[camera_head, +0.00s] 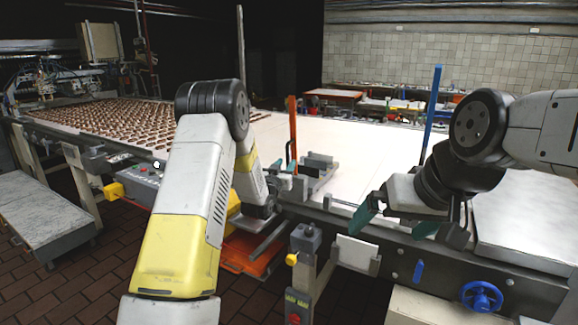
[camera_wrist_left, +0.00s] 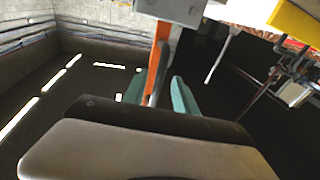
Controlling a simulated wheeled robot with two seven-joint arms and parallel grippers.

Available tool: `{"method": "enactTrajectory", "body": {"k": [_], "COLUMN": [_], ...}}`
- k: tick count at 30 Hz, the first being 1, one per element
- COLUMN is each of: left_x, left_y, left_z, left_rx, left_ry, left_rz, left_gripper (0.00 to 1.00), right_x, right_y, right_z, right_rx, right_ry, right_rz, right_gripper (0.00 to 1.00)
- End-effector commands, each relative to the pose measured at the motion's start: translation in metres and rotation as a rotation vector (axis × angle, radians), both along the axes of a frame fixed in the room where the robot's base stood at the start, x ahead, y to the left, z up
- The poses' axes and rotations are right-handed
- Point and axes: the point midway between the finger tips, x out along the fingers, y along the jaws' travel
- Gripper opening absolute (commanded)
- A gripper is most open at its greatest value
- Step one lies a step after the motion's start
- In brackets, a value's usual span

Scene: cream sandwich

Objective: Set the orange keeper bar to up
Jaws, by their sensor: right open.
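The orange keeper bar (camera_head: 292,128) stands upright, rising from the near edge of the white belt, beside some grey metal brackets. In the left wrist view the orange bar (camera_wrist_left: 162,40) shows between the two teal fingers of my left gripper (camera_wrist_left: 159,95). Those fingers look apart, with visible room around the bar; I cannot tell whether either touches it. In the head view my left gripper (camera_head: 284,181) is at the bar's lower part, partly hidden by my arm. My right gripper (camera_head: 397,219) is open and empty over the belt's near edge, to the right.
A blue upright bar (camera_head: 432,112) stands close to my right arm. The white belt (camera_head: 370,150) is bare between the bars; rows of brown pieces (camera_head: 115,122) lie at left. A blue handwheel (camera_head: 481,297) and a control post (camera_head: 304,240) are on the near side.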

Motion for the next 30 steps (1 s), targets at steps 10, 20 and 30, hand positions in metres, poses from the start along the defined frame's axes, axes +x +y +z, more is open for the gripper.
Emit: {"method": "enactTrajectory", "body": {"k": [10, 20, 30], "left_x": [-0.031, -0.073, -0.075], "left_y": [0.008, 0.018, 0.019], "left_z": [-0.003, -0.008, -0.008], "left_rx": [-0.002, 0.000, 0.000], "left_ry": [0.002, 0.002, 0.000], "left_rz": [0.001, 0.000, 0.000], "left_gripper": [0.34, 0.34, 0.34], "right_x": [0.000, 0.000, 0.000], "right_y": [0.000, 0.000, 0.000], "right_z": [0.000, 0.000, 0.000], "right_rx": [0.000, 0.000, 0.000], "right_ry": [0.000, 0.000, 0.000], "right_rz": [0.000, 0.000, 0.000], "right_gripper": [1.00, 1.00, 1.00]}}
